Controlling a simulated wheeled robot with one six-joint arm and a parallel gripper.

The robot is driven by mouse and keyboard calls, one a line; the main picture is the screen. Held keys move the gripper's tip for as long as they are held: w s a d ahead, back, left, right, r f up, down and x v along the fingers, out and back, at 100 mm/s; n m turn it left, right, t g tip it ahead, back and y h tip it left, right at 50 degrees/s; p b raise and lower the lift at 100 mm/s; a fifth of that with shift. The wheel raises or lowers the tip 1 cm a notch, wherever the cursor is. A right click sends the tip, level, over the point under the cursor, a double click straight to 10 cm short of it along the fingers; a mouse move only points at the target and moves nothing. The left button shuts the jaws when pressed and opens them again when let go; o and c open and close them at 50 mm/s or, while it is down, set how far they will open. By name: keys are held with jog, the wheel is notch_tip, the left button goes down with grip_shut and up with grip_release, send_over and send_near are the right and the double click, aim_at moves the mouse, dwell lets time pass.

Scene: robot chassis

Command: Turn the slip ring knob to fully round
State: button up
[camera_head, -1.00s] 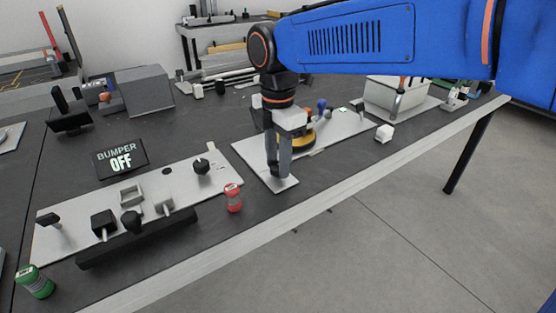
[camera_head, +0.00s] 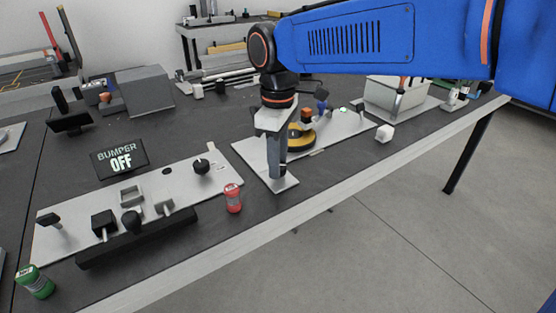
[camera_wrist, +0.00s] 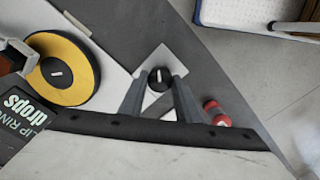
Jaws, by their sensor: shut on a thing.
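The slip ring knob (camera_wrist: 158,77) is a small black round knob with a white pointer line, seen in the wrist view on a pale plate. My gripper (camera_wrist: 161,85) is shut on it, with one grey finger on each side. The pointer line runs roughly up and down in that view. In the head view my gripper (camera_head: 277,172) points straight down at the near corner of the white panel (camera_head: 252,153) and hides the knob. A yellow disc with a black centre (camera_wrist: 77,88) lies left of the knob.
A red-capped cylinder (camera_head: 233,198) stands on the table left of my gripper, near the front edge. A second panel (camera_head: 70,222) with several knobs and a "BUMPER OFF" display (camera_head: 120,158) are farther left.

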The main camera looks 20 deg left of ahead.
jog(key=m, duration=0.4)
jog(key=shift+m, duration=0.3)
jog(key=m, duration=0.5)
jog(key=shift+r, duration=0.1)
jog(key=m, duration=0.5)
jog(key=shift+w+m, duration=0.1)
jog(key=shift+m, duration=0.3)
jog(key=m, duration=2)
jog(key=shift+m, duration=2.2)
